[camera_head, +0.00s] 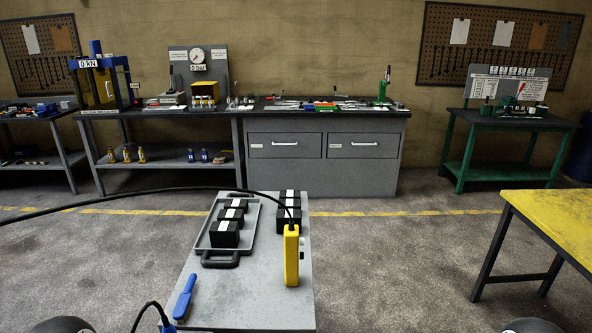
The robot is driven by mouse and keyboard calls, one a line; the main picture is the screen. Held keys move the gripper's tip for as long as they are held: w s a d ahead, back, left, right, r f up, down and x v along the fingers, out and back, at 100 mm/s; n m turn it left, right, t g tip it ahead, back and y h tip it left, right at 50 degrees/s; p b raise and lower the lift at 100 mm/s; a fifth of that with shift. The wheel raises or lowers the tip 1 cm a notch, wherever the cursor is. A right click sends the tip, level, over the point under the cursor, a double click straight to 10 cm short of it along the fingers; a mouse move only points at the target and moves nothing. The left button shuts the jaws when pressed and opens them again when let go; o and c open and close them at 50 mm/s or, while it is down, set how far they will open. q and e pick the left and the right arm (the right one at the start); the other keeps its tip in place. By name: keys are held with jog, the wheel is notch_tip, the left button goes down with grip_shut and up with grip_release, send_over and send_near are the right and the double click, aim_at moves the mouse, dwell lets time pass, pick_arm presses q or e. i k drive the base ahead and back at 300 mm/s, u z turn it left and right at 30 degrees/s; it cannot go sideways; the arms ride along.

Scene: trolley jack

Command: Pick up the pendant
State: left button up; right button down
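Neither of my grippers is in view. Only dark rounded parts, likely of my own body, show at the bottom left and bottom right edges.
A grey tray (204,239) with black blocks stands left of the pendant; more black blocks (290,223) sit behind it. A blue-handled item (184,298) and a second cable are at front left. A yellow table (562,222) stands right. Benches line the wall.

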aim_at(291, 232)
jog(key=z, duration=0.95)
jog(key=i, duration=4)
jog(key=u, duration=2.25)
